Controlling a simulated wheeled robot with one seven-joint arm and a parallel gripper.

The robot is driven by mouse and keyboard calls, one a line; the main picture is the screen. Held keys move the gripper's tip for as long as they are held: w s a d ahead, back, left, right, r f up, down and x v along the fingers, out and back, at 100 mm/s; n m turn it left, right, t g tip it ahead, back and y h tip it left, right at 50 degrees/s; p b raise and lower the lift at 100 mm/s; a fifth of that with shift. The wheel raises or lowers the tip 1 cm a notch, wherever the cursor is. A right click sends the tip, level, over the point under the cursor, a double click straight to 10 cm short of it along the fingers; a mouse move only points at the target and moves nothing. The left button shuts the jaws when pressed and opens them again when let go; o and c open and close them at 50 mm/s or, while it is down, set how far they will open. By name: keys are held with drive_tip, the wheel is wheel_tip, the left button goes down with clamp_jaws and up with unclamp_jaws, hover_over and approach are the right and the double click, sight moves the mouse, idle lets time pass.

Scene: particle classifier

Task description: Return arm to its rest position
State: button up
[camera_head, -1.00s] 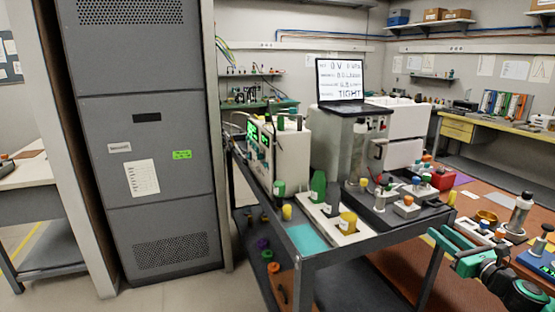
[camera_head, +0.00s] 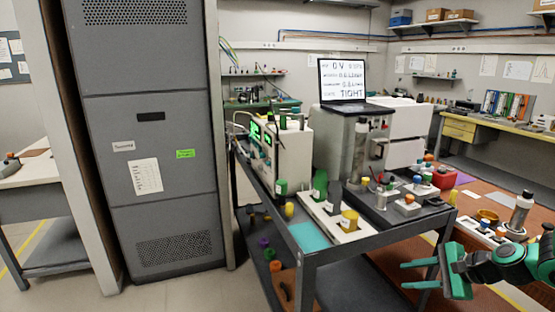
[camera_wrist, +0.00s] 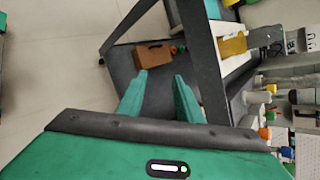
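My gripper (camera_head: 405,274) is at the lower right of the head view, in front of the right part of the cart. Its two green fingers point left and stand apart with nothing between them. In the wrist view my gripper (camera_wrist: 160,80) is also open and empty, with the cart's dark lower shelf (camera_wrist: 125,65) beyond the fingertips. My arm (camera_head: 515,262) reaches in from the right edge of the head view.
A grey cabinet (camera_head: 150,90) stands left. A brown-topped bench (camera_head: 470,190) lies right. Floor (camera_head: 235,290) is clear left of the cart.

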drive_tip(key=s+d+r+n+g+h, duration=0.1)
drive_tip(key=s+r+n+g+h, duration=0.2)
drive_tip(key=s, duration=1.1)
drive_tip(key=s+d+r+n+g+h, duration=0.2)
drive_tip(key=s+r+n, duration=0.6)
drive_tip(key=s, duration=0.7)
wheel_tip(320, 180, up, 2)
drive_tip(key=shift+s+d+r+g+h, duration=0.15)
drive_tip(key=shift+s+r+g+h, duration=0.1)
drive_tip(key=shift+g+h, duration=0.65)
drive_tip(key=shift+g, duration=0.3)
drive_tip(key=shift+w+f, duration=0.3)
drive_tip(key=shift+w, duration=0.35)
drive_tip(key=shift+s+d, duration=0.1)
idle(1.1)
